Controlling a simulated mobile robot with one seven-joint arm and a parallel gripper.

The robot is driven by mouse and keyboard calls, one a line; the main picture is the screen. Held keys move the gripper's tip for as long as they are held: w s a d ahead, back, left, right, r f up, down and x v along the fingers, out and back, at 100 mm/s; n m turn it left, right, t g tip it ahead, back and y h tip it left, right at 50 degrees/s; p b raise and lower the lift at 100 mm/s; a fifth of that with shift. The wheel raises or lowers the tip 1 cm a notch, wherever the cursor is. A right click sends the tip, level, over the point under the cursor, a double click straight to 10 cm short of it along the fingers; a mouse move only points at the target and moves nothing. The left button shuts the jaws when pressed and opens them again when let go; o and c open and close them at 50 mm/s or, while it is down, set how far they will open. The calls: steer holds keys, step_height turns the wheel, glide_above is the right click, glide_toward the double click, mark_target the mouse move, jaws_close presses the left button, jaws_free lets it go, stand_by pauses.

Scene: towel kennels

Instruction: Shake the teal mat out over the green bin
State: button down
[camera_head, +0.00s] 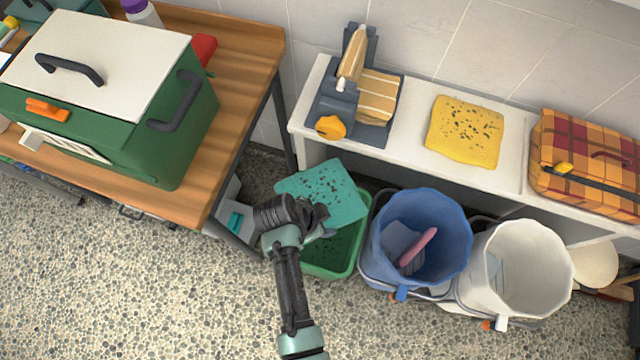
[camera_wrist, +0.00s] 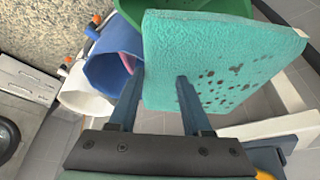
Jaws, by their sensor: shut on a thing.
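The teal mat (camera_head: 322,190) is a flat sheet with many dark specks on it. My gripper (camera_head: 318,214) is shut on the mat's near edge. In the wrist view the two fingers (camera_wrist: 155,92) reach to the mat (camera_wrist: 215,60), one on each side of its edge. The mat is held tilted above the green bin (camera_head: 335,255), covering the bin's back left part. Dark specks show inside the bin. The bin also shows behind the mat in the wrist view (camera_wrist: 130,8).
A blue bin (camera_head: 455,225) holding a pink object and a white bin (camera_head: 550,255) stand right of the green bin. A white shelf (camera_head: 415,158) behind carries a specked yellow mat (camera_head: 466,131) and a plaid bag (camera_head: 590,165). A wooden table (camera_head: 235,110) with a green box (camera_head: 180,140) stands left.

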step_height(320, 180, down, 6)
steer(key=b, duration=0.6)
steer(key=shift+f, duration=0.15)
